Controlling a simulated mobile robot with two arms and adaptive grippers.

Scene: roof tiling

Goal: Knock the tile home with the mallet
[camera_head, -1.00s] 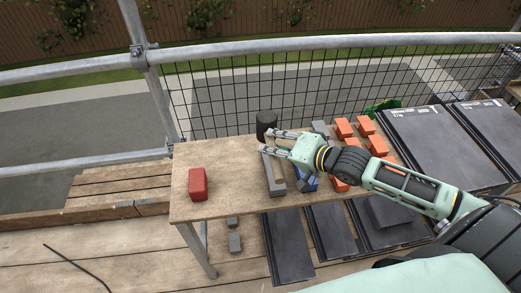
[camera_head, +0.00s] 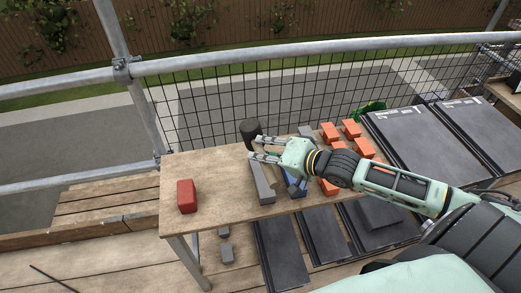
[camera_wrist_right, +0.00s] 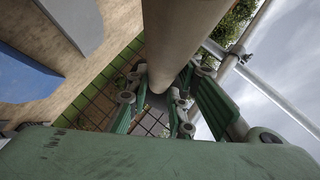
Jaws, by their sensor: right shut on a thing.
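My right gripper (camera_head: 257,147) is above the wooden bench (camera_head: 215,165) in the head view, its fingers pointing left. The mallet's dark round head (camera_head: 250,132) shows just beyond the fingertips. In the right wrist view the pale mallet handle (camera_wrist_right: 183,40) passes between the fingers, which are shut on it. In the head view the handle is mostly hidden by the gripper. Dark tiles (camera_head: 418,148) lie flat on the right, and more dark tiles (camera_head: 283,250) are below the bench. I cannot tell which tile is the task's. My left gripper is not in view.
A red block (camera_head: 187,196) stands near the bench's left end. A grey bar (camera_head: 262,182), a blue object (camera_head: 296,188) and several orange blocks (camera_head: 350,129) lie around my right arm. A scaffold rail (camera_head: 300,50) with mesh runs behind. The bench's left middle is clear.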

